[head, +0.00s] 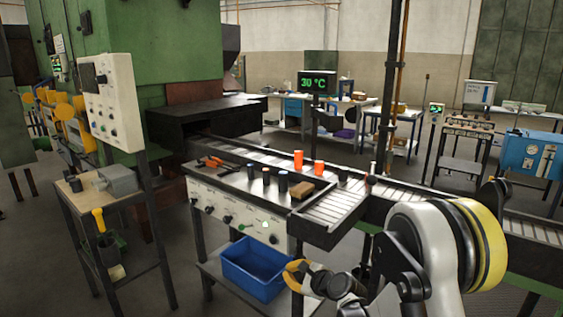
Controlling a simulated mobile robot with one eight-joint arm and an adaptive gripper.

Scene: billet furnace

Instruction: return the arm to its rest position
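My arm comes in at the lower right as a white link with a yellow and black band. From it, dark jointed parts reach left to my gripper (306,276), which has yellow-orange parts at its end. It hangs in front of the workbench (232,204), to the right of a blue bin (255,268) and partly overlapping it in the picture. No held object can be made out. The finger gap is too small and dark to judge.
On the workbench stand several dark cylinders (266,175), a brown block (301,190) and orange-handled tools (212,161). Two orange cylinders (298,160) stand by the roller conveyor (335,205). A white control panel (111,100) and small table (82,200) stand left. A thin post (388,90) rises behind.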

